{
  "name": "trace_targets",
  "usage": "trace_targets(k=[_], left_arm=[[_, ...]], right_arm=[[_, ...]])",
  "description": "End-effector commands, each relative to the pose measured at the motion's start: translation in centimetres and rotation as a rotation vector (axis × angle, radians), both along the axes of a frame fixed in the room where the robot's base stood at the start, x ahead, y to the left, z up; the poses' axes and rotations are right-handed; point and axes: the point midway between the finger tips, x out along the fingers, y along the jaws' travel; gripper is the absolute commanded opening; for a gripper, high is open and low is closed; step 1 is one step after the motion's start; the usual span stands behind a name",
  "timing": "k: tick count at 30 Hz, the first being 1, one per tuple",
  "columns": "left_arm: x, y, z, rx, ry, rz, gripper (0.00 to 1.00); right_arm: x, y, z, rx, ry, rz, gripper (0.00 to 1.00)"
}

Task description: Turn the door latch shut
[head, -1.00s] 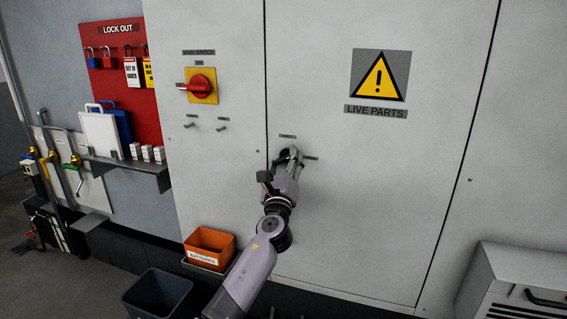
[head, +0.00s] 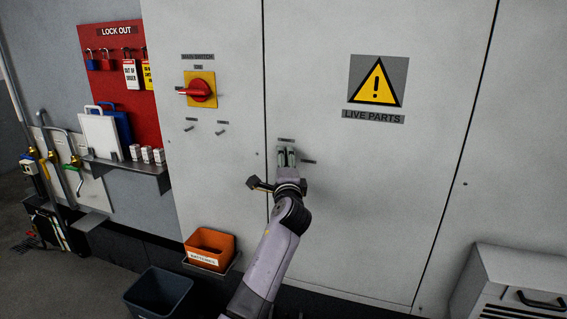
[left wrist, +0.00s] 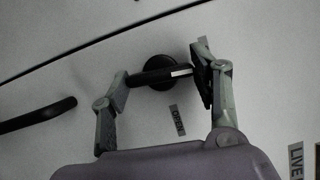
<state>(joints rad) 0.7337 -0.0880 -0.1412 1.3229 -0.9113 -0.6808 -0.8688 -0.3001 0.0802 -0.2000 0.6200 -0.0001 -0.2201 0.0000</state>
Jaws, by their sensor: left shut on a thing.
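The door latch (left wrist: 145,77) is a black round knob with a short bar and a white mark, on the pale cabinet door (head: 350,200). My left gripper (head: 287,158) is at the latch in the head view. In the left wrist view its two fingers (left wrist: 163,78) stand at either end of the bar, shut on it. An "OPEN" label (left wrist: 178,120) is beside the knob. My gripper hides most of the latch in the head view. My right gripper is not visible.
A dark bar (left wrist: 38,115) lies near the latch in the left wrist view. A red main switch (head: 200,91) is to the left of the door seam. An orange batteries bin (head: 210,248) and a dark bin (head: 158,295) are below. A grey cabinet (head: 515,285) stands at right.

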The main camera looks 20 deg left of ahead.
Motion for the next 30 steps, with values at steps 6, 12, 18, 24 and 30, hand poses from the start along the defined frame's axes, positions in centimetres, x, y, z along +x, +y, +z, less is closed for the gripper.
trace_targets(k=[6,12,18,24,30], left_arm=[[0.00,0.04,0.01,-0.085,0.005,0.001,0.29],[-0.01,0.02,-0.04,-0.117,0.006,0.000,0.29],[-0.01,0.03,-0.08,-0.123,0.006,0.000,0.29],[-0.01,0.03,-0.09,-0.123,0.006,0.001,0.29],[-0.01,0.03,-0.04,-0.122,0.006,0.001,0.69]], right_arm=[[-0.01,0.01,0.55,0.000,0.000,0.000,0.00],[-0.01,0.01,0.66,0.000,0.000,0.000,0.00],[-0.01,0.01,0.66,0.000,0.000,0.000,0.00],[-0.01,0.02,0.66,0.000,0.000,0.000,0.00],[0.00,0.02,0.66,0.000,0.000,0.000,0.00]])
